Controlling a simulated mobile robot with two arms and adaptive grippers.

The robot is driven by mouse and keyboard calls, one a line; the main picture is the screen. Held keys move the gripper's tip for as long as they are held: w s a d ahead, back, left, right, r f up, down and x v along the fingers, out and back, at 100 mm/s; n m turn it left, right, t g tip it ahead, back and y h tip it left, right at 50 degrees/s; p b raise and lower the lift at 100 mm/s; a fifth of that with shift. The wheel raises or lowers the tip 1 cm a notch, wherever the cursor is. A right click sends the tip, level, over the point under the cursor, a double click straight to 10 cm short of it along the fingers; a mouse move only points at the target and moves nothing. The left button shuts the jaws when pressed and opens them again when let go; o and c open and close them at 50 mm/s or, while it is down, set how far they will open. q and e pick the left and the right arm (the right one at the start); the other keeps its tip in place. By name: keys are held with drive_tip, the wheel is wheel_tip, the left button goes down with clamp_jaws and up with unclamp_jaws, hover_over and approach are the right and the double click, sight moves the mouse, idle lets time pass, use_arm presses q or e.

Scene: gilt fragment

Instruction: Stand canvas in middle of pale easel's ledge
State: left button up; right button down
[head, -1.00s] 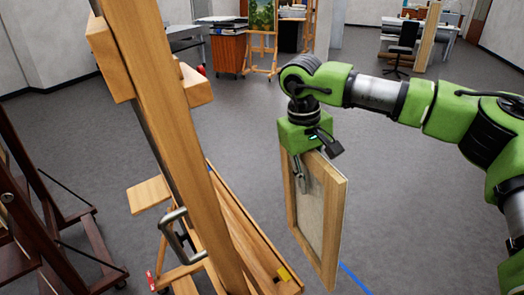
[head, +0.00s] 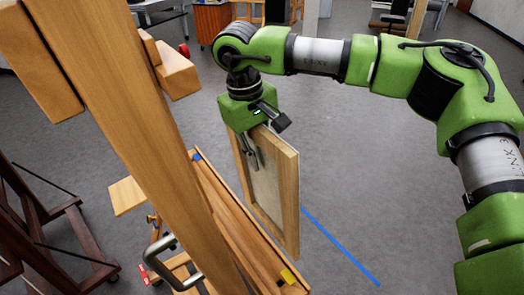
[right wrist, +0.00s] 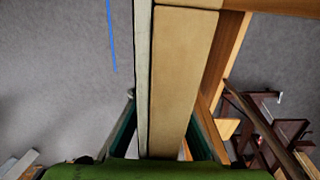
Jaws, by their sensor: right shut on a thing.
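The canvas (head: 268,190), a pale wooden frame with a grey panel, hangs upright from my right gripper (head: 250,152). The gripper is shut on its top bar. In the right wrist view the canvas (right wrist: 180,75) runs edge-on between the fingers (right wrist: 165,140). The pale easel (head: 120,110) stands to the left, its thick mast leaning across the head view. Its ledge (head: 236,226) lies just left of the canvas, with a blue mark at the far end and a yellow mark at the near end. I cannot tell whether canvas and ledge touch. My left gripper is not in view.
A dark red-brown easel (head: 45,225) stands at the left. A metal crank handle (head: 158,262) sticks out low on the pale easel. A blue line (head: 340,245) marks the open grey floor at the right. Desks and an orange cabinet (head: 211,22) stand far back.

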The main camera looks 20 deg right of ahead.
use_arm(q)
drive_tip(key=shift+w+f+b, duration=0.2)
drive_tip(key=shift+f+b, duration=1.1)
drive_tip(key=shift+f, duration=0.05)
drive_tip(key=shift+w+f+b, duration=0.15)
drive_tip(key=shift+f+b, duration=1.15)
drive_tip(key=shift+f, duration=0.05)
use_arm(e)
drive_tip(key=s+a+f, duration=0.2)
drive_tip(key=a+f, duration=0.5)
drive_tip(key=a, duration=0.1)
drive_tip(key=shift+s+a+f, duration=0.2)
drive_tip(key=shift+a, duration=0.15)
drive_tip(key=c, duration=1.9)
unclamp_jaws()
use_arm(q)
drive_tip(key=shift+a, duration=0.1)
use_arm(e)
drive_tip(key=r, duration=0.4)
drive_tip(key=a+r, duration=0.1)
drive_tip(key=r, duration=0.7)
drive_tip(key=shift+s+a, duration=0.35)
drive_tip(key=shift+a, duration=0.05)
